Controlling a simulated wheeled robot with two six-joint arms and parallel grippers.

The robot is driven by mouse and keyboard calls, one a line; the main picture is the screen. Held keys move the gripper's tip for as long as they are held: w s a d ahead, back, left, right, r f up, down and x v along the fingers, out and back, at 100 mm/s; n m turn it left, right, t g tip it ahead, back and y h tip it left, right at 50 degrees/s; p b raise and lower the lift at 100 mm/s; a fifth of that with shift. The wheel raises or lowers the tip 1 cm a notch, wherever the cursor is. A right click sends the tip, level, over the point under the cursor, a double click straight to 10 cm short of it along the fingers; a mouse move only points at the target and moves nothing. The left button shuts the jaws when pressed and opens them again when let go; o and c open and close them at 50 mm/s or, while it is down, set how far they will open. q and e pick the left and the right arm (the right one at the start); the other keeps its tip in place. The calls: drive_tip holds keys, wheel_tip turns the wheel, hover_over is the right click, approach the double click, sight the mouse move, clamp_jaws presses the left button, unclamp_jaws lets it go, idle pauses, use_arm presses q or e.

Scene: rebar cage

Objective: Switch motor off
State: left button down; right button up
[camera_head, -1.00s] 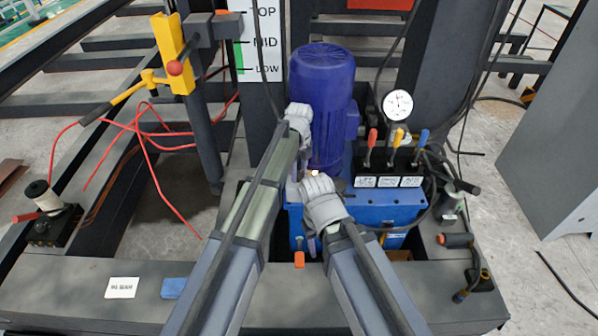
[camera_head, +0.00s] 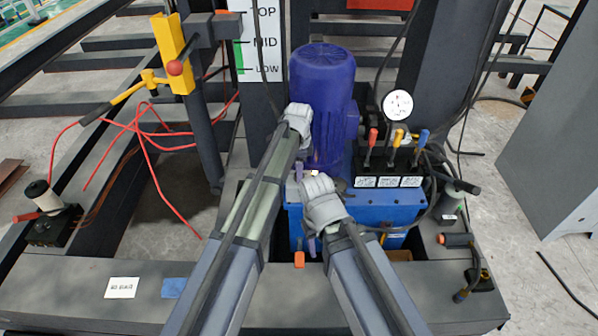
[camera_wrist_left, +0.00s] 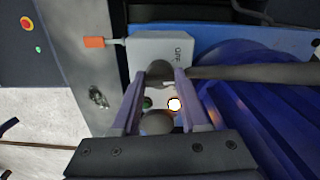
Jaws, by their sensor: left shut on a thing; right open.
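The blue motor (camera_head: 322,95) stands upright on the blue power unit (camera_head: 375,212). In the left wrist view, a light grey switch box (camera_wrist_left: 150,50) carries the word OFF, a lit whitish lamp (camera_wrist_left: 174,104) and a small green spot (camera_wrist_left: 147,103). My left gripper (camera_wrist_left: 159,76) is shut on a dark switch knob (camera_wrist_left: 158,70) on this box. In the head view my left gripper (camera_head: 298,172) is beside the motor's lower left, and the box is mostly hidden by my arms. My right gripper (camera_head: 311,245) is open, lower, in front of the power unit; its fingers are partly hidden.
Red, yellow and blue valve levers (camera_head: 397,138) and a gauge (camera_head: 397,104) stand right of the motor. An orange-tipped part (camera_head: 299,259) sits near my right gripper. A yellow-handled post (camera_head: 172,55) is at left. A dark bar (camera_wrist_left: 250,73) runs right from my left fingertips.

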use_arm(q)
drive_tip(key=n, duration=0.4)
drive_tip(key=shift+n, duration=2.1)
drive_tip(key=shift+c, duration=2.1)
unclamp_jaws()
drive_tip(key=shift+r, duration=0.1)
wheel_tip(320, 180, up, 8)
drive_tip(key=p, duration=0.8)
